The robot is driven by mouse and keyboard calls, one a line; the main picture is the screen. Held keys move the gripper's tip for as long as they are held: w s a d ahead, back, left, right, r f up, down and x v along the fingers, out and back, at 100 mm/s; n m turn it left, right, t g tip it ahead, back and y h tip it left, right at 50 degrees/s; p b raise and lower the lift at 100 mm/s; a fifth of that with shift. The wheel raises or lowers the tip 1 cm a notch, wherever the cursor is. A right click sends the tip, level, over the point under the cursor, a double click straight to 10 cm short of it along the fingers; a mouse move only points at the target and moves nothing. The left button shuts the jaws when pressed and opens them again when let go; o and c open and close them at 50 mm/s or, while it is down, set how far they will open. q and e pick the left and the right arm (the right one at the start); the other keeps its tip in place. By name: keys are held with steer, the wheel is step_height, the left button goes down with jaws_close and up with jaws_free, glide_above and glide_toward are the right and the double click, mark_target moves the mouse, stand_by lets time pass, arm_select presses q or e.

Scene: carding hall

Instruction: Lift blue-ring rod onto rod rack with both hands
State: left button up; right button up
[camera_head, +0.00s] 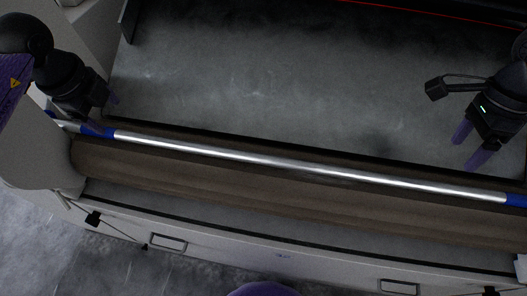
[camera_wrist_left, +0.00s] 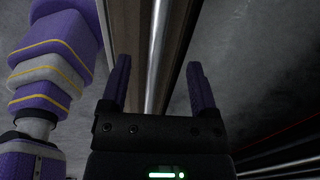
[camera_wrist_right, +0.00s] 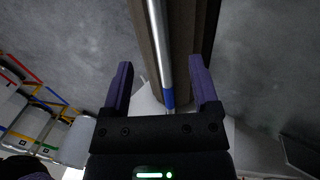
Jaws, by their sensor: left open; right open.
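The rod (camera_head: 300,166) is a long silver bar with a blue ring near each end, the left ring (camera_head: 108,132) and the right ring (camera_head: 516,200). It lies along a brown roller or ledge. My left gripper (camera_head: 103,112) is open at the rod's left end, close to the left ring. In the left wrist view the rod (camera_wrist_left: 160,45) runs between its spread fingers (camera_wrist_left: 160,85). My right gripper (camera_head: 471,145) is open, above and left of the right ring in the head view. In the right wrist view the rod (camera_wrist_right: 158,40) lines up between its fingers (camera_wrist_right: 158,85). I cannot identify the rod rack.
The brown roller (camera_head: 250,190) runs under and along the rod. Behind it is a wide grey surface (camera_head: 260,75), mostly clear. A pale front panel with handles (camera_head: 168,243) is nearer me. Coloured frames (camera_wrist_right: 40,110) show at the left of the right wrist view.

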mark_target(130, 135)
arm_select(q)
steer(key=f, duration=0.3)
steer(key=w+f, duration=0.1)
steer(key=f, duration=0.5)
steer(key=shift+w+d+f, duration=0.3)
steer(key=shift+w+f, duration=0.1)
arm_select(e)
steer(key=f, duration=0.3)
steer(key=s+f, duration=0.1)
steer(key=f, duration=0.2)
steer(key=s+f, duration=0.1)
steer(key=f, duration=0.2)
steer(key=shift+a+f, duration=0.3)
steer(key=shift+f, duration=0.1)
arm_select(q)
jaws_close()
arm_select(e)
jaws_close()
